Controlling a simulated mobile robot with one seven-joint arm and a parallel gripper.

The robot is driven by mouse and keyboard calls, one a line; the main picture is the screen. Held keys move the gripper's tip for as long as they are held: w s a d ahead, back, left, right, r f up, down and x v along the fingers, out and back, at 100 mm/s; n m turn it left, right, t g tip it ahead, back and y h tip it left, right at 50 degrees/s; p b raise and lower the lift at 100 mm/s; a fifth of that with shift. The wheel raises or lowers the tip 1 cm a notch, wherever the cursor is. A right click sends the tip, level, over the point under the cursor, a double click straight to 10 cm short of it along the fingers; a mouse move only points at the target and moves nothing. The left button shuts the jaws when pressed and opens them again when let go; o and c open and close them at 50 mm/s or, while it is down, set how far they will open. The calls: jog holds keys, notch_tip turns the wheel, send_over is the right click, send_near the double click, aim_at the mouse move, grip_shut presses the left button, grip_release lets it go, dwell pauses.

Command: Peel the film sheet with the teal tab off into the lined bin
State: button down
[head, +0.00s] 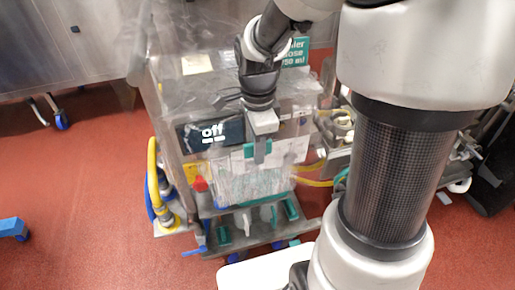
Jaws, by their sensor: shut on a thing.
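My gripper (260,152) points down in front of the bagger (167,110), its jaws shut on the teal tab (248,151). The tab's ends show beside the fingers; its middle is hidden behind them. The clear film sheet (225,168) is hard to make out; it seems to hang over the pale front panel around and below the tab. I cannot tell how much of its edge is loose. I cannot make out the lined bin in this view.
A dark display (212,131) reads "off". A teal sign (297,52) is behind my wrist. Yellow tubing runs at the right. Red floor is open at left.

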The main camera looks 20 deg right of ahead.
jog(key=shift+s, duration=1.7)
jog(key=s+r+p, duration=0.2)
jog(key=s+r, duration=0.1)
jog(key=s, duration=0.3)
jog(key=shift+p, duration=0.4)
